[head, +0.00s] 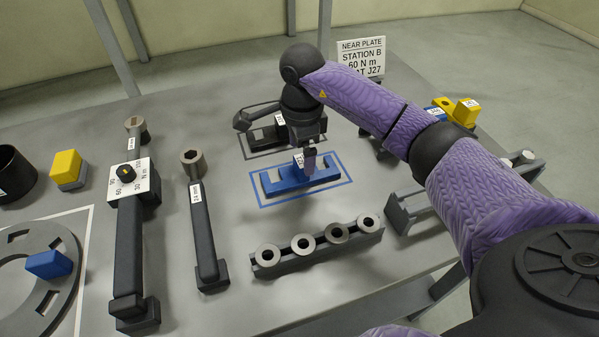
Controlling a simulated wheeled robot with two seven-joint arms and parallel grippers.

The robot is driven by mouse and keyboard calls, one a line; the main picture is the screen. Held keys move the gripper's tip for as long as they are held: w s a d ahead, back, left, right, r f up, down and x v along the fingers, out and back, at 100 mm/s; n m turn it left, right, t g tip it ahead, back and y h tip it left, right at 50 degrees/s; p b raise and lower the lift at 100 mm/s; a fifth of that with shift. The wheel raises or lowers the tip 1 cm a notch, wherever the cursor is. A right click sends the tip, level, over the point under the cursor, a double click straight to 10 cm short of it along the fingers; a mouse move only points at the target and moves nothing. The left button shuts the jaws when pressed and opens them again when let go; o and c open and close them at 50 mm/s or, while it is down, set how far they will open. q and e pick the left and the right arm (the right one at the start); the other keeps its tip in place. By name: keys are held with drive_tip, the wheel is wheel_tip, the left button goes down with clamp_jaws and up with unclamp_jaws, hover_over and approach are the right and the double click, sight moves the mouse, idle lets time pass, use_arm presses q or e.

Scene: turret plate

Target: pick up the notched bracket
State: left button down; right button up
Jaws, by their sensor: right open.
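A blue block with light notched ends (273,182) lies inside a blue outlined rectangle on the grey table (235,290); it looks like the notched bracket. It carries a small white label. My right gripper (309,158) points down over the middle of this blue block, with its fingers at or just above it. It is open; whether the fingers touch the block cannot be told. A black piece (262,139) lies in a black outlined rectangle just behind, partly hidden by the gripper. My left gripper is not in view.
A rack with several ring washers (322,247) stands in front. Two long black wrenches (204,235) (129,250) lie to the left, near a slotted grey ring plate (62,244) holding a blue block (49,264). A sign (361,58) and yellow blocks (466,111) stand behind.

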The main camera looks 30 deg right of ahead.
sight(302, 161)
wheel_tip(302, 161, down, 3)
drive_tip(key=shift+s+f, duration=0.1)
drive_tip(key=shift+f, duration=0.1)
clamp_jaws()
idle(0.3)
